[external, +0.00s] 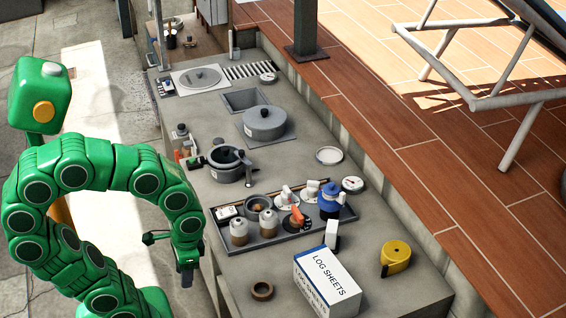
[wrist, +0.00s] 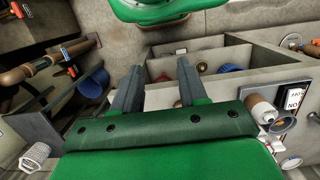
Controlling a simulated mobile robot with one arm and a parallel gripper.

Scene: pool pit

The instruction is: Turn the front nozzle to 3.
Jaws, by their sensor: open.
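My gripper (external: 186,270) hangs fingers-down beside the left edge of the counter, apart from the fittings in the grey tray. In the wrist view its two fingers (wrist: 160,88) are apart with nothing between them. The long grey tray (external: 272,240) holds an orange-handled fitting (external: 297,216), white-topped fittings (external: 285,194) and a blue-bodied one (external: 330,198). I cannot tell for sure which is the front nozzle, and no number on it is readable. The wrist view shows a white and copper-coloured cylinder (wrist: 262,108) at right, beside a lettered box (wrist: 296,97).
A LOG SHEETS box (external: 326,280), a yellow tape measure (external: 396,257) and a brown ring (external: 262,290) lie on the near counter. A black-handled grey pot (external: 228,163) stands behind the tray. In the wrist view, pipes (wrist: 45,60) with orange handles are at left.

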